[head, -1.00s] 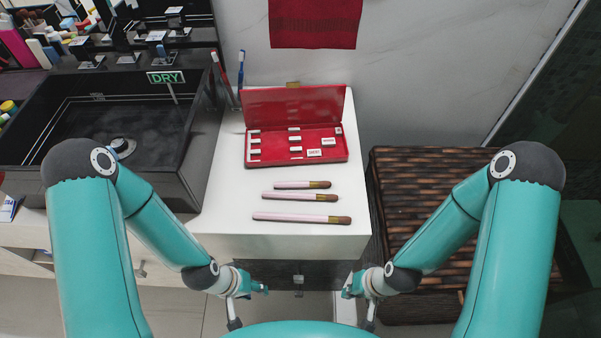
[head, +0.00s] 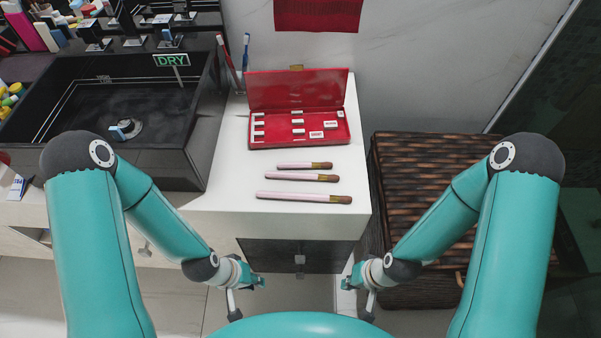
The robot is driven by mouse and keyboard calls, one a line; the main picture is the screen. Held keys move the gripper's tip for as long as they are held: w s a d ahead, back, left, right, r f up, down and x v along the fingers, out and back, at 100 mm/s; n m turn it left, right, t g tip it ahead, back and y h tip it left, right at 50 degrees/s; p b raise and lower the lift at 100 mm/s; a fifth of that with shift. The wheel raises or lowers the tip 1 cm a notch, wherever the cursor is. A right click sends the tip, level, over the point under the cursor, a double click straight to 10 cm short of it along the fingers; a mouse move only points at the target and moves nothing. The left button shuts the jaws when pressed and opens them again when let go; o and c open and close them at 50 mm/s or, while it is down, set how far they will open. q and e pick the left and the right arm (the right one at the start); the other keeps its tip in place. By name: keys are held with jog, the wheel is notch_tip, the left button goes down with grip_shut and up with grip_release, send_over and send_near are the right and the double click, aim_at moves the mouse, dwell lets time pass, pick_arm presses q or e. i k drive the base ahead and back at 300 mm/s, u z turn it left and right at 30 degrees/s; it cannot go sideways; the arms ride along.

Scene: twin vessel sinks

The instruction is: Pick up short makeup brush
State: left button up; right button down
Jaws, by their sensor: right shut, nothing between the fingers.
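Three makeup brushes with pink handles and brown tips lie side by side on the white counter (head: 225,190), tips to the right. The short makeup brush (head: 300,166) is the farthest back. A middle-length brush (head: 295,177) lies in front of it, and the longest brush (head: 300,197) lies nearest the counter's front edge. My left gripper (head: 257,282) hangs low in front of the counter, apart from the brushes; its finger opening is too small to make out. My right gripper (head: 347,283) is also low in front of the counter, shut and empty.
An open red case (head: 300,133) with small white labelled pieces stands behind the brushes. Two toothbrushes (head: 246,57) stand at the back left. A black sink (head: 120,95) with a DRY sign (head: 171,60) is on the left, a brown woven hamper (head: 420,150) on the right.

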aim_at(306, 164)
jog(key=z, duration=0.1)
jog(key=k, duration=0.4)
jog(key=u, duration=0.1)
jog(key=i, duration=0.2)
jog(key=z, duration=2.45)
jog(key=k, duration=1.6)
jog(key=u, duration=0.8)
jog(key=i, duration=1)
